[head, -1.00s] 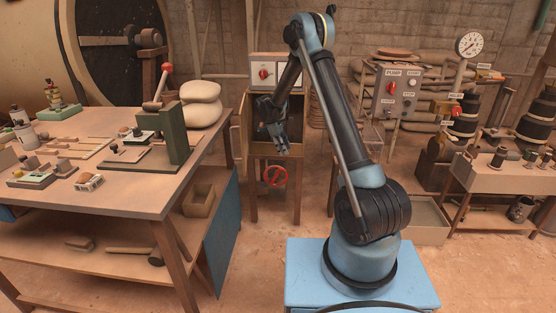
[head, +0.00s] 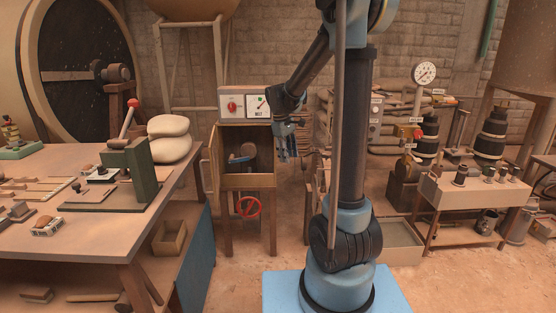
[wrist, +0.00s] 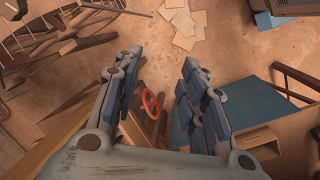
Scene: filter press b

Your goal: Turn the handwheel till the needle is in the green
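The red handwheel (head: 248,207) sits low on the front of a wooden cabinet (head: 246,181). It also shows in the wrist view (wrist: 150,104), seen beyond my fingers and between them. A small white dial (head: 257,105) is on the panel atop the cabinet; it shows some green, but its needle is too small to read. A round white gauge (head: 424,74) stands on a post at the right; its needle reading is unclear. My gripper (head: 286,150) is open and empty, hanging above and right of the handwheel, apart from it. Its spread fingers show in the wrist view (wrist: 160,62).
A workbench (head: 90,245) with tools and a red-knobbed lever (head: 133,106) stands at the left. A low table (head: 470,193) with dark spools stands at the right, beside a shallow tray (head: 401,244). Some bare floor lies before the cabinet.

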